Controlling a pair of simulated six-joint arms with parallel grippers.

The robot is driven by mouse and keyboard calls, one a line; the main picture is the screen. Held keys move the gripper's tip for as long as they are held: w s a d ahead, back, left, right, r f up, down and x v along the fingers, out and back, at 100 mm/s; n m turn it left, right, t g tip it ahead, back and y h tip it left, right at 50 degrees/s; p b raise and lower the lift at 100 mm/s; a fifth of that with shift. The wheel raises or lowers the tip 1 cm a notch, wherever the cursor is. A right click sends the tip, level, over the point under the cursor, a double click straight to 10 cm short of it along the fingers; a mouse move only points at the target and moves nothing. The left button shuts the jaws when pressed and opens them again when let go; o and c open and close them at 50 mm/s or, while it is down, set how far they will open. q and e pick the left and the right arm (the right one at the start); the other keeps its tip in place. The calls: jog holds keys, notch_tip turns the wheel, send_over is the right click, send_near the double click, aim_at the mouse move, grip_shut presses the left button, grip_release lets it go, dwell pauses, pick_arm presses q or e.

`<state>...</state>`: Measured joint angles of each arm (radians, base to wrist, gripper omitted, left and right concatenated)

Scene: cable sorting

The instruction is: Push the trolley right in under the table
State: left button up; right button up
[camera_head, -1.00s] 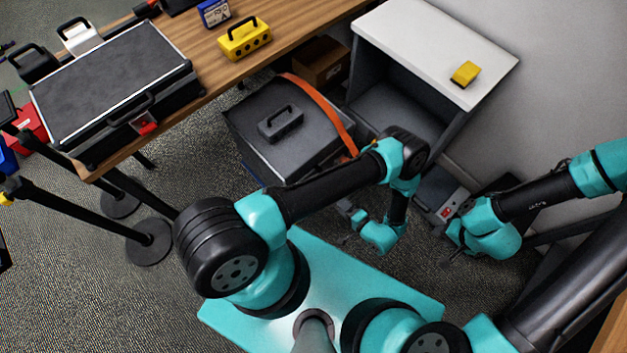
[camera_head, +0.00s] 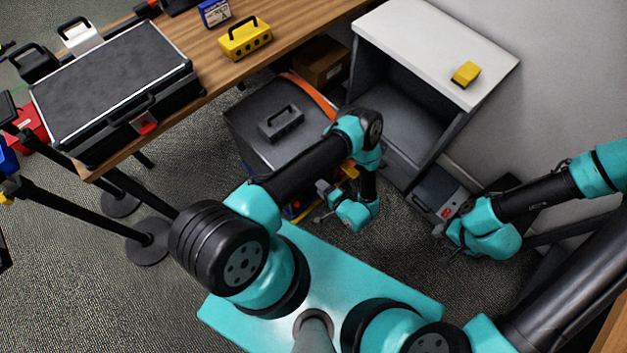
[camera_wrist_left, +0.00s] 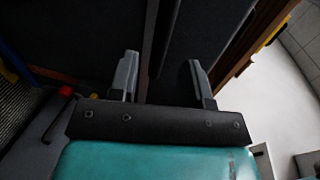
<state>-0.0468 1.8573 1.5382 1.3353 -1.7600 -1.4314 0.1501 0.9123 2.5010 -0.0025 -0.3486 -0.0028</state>
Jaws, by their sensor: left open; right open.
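The trolley appears to be the dark grey box-like unit (camera_head: 255,105) with a grey handled case (camera_head: 281,123) on its flat top. Its far part is beneath the wooden table (camera_head: 285,38), and its near part stands out in front of the edge. My left arm covers its near right corner. My left gripper (camera_head: 321,203) is open at the trolley's near side; I cannot tell whether it touches. In the left wrist view its two fingers (camera_wrist_left: 161,75) are spread before dark upright panels, with nothing clearly between them. My right gripper (camera_head: 444,238) is open, low on the right.
A white-topped open cabinet (camera_head: 405,35) stands right of the trolley with a yellow block (camera_head: 466,73) on top. A cardboard box (camera_head: 322,62) is under the table. A grey device (camera_head: 440,195) lies near my right gripper. Post bases (camera_head: 148,243) stand at left on carpet.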

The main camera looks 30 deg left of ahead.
pick_arm(q)
jog(key=shift+x, duration=2.6)
grip_shut()
